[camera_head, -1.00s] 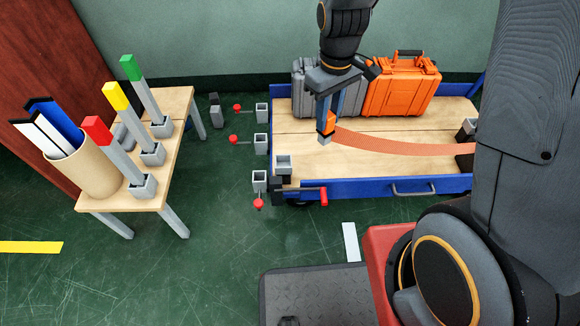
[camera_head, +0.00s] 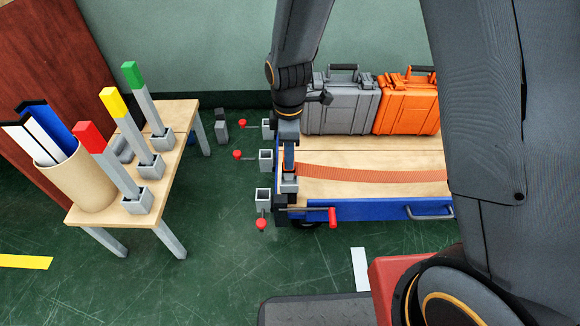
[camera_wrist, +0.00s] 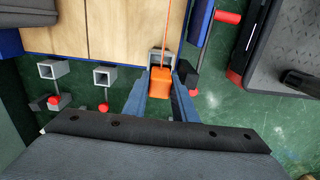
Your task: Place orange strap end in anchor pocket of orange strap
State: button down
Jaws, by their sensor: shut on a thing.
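The orange strap (camera_head: 375,174) runs across the cart's wooden deck, and its orange end block (camera_wrist: 160,82) is between my gripper's fingers in the wrist view. My gripper (camera_wrist: 159,84) is shut on it. In the head view my gripper (camera_head: 289,172) points down over a grey square pocket (camera_head: 289,186) at the cart's front left corner, and the end block is hidden there. In the wrist view the pocket's rim (camera_wrist: 154,54) shows just beyond the block, partly covered by it. I cannot tell whether the block's tip is inside the pocket.
Several grey sockets with red knobs (camera_head: 238,154) line the cart's left side. A red-handled lever (camera_head: 332,217) is at the front edge. Grey (camera_head: 340,105) and orange (camera_head: 408,102) cases stand at the deck's back.

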aim_at(289, 175)
jog(key=shift+f+b, duration=0.65)
jog(key=shift+f, duration=1.2)
jog(key=shift+f, duration=0.1)
jog(key=c, duration=1.4)
grip_release()
jog(key=shift+c, duration=0.2)
